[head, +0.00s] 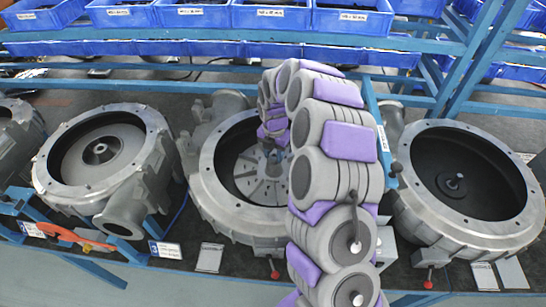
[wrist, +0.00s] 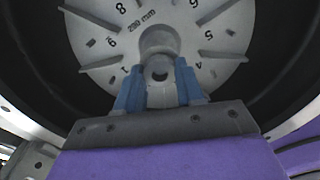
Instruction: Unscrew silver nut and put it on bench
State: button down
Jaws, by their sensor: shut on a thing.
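The silver nut (wrist: 159,70) is at the hub of the grey impeller disc, in the middle of the wrist view. My gripper (wrist: 158,85) has its two blue fingers on either side of it and is shut on it. In the head view the impeller (head: 245,178) sits inside the middle blower housing (head: 208,185). My arm reaches over that housing and hides its right part. The nut is too small and covered to make out in the head view. The bench (head: 235,262) runs under the housings.
A left housing (head: 60,165) and a right housing (head: 415,195) stand on either side. Blue bins (head: 270,18) line the shelf behind. Labels and a red-knobbed fitting (head: 275,272) lie along the front edge. An orange tool (head: 75,237) lies front left.

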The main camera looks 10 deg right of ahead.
jog(key=c, duration=1)
grip_release()
jog(key=shift+d, duration=0.15)
jog(key=m+b, duration=0.1)
jog(key=m, duration=0.3)
jog(key=shift+m, duration=0.3)
jog(key=m+b, duration=0.2)
jog(key=m, duration=0.8)
jog(key=shift+b, duration=0.4)
jog(key=m, duration=0.4)
jog(key=shift+a+b, duration=0.2)
jog(key=shift+b, duration=0.15)
jog(key=m, duration=0.6)
jog(key=shift+m+b, duration=0.3)
